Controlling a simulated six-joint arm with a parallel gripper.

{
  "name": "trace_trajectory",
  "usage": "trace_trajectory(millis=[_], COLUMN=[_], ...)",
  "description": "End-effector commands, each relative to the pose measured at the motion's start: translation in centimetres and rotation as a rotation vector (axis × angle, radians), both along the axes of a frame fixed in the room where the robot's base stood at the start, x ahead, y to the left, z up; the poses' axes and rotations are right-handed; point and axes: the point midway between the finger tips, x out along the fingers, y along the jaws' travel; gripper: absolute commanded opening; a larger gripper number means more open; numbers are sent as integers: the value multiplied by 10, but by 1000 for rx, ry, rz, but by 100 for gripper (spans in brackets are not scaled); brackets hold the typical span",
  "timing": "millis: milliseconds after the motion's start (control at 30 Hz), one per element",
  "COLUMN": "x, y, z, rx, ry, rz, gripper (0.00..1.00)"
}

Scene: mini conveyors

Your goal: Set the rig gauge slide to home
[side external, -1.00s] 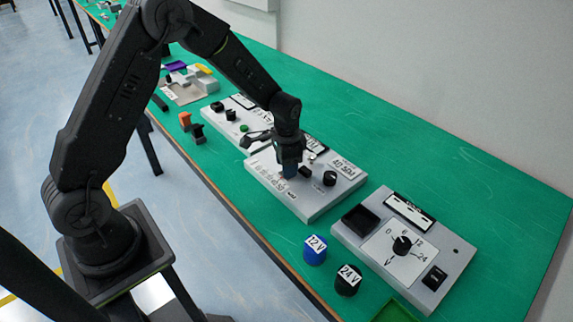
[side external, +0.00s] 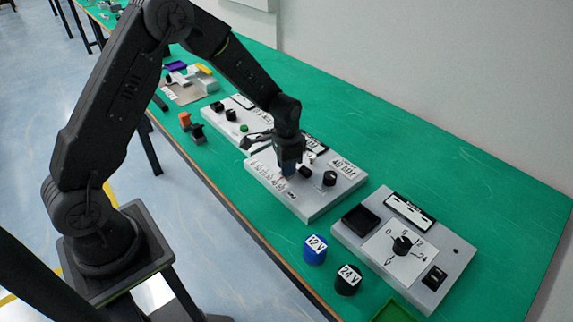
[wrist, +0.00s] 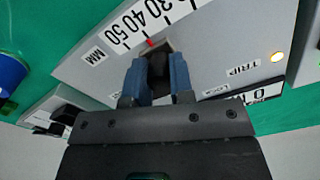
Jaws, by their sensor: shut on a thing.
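The gauge rig is the grey panel (side external: 318,203) in the middle of the row on the bench. My gripper (side external: 288,168) points down over it. In the wrist view, my blue-fingered gripper (wrist: 156,82) is shut on the dark slide knob (wrist: 158,62), which is partly hidden between the fingers. A red pointer (wrist: 150,42) shows just beyond the knob, at the edge of a white scale strip (wrist: 133,25). The strip carries ticks, numbers including 30, 40 and 50, and an MM label. I cannot tell exactly which mark the pointer meets. A "40 MM" card (side external: 345,165) lies on the panel.
A black knob (side external: 329,178) stands beside my gripper. A voltage panel (side external: 408,262) is to the right, with blue 12 V (side external: 315,250) and black 24 V (side external: 348,280) pieces in front. Another panel (side external: 218,115) is behind.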

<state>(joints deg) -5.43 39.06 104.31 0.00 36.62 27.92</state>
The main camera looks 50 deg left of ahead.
Motion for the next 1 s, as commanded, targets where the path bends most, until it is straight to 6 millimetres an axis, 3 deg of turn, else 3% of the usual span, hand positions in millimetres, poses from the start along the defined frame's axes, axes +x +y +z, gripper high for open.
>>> trace_trajectory(millis=[167,500,600,967,1000], x=[0,1,1,1,1], y=[4,81,96,104,104], z=[0,0,0,1,1], rx=[0,1,1,4,4], ry=[0,-1,-1,-4,-4], rz=[2,7,4,1,1], gripper=[0,0,0,0,23])
